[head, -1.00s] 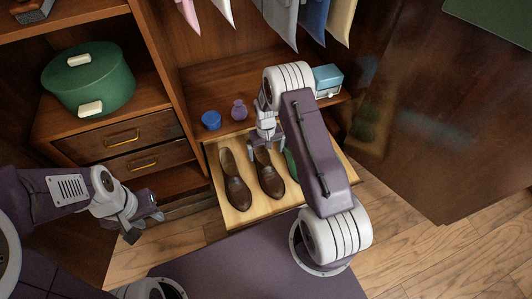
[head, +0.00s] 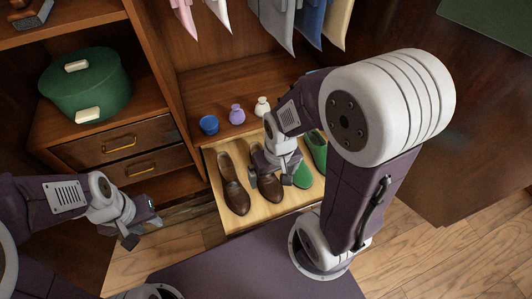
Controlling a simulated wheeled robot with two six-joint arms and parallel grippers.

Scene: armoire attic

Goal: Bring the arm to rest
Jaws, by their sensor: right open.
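My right gripper (head: 271,178) is open above the open drawer (head: 238,218), over the right-hand brown shoe (head: 267,188). It hides part of that shoe, and I cannot tell whether it touches it. Another brown shoe (head: 235,190) lies to its left, and two green shoes (head: 316,150) lie to its right. My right arm is bent, with its elbow raised high at the right. My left gripper (head: 144,230) is at the lower left, in front of the lower cabinet. Its fingers look apart, with nothing between them.
A blue cup (head: 209,124), a purple vase (head: 237,115) and a white vase (head: 262,106) stand on the shelf behind the drawer. Clothes (head: 272,22) hang above. Wooden floor (head: 415,240) is clear at the right.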

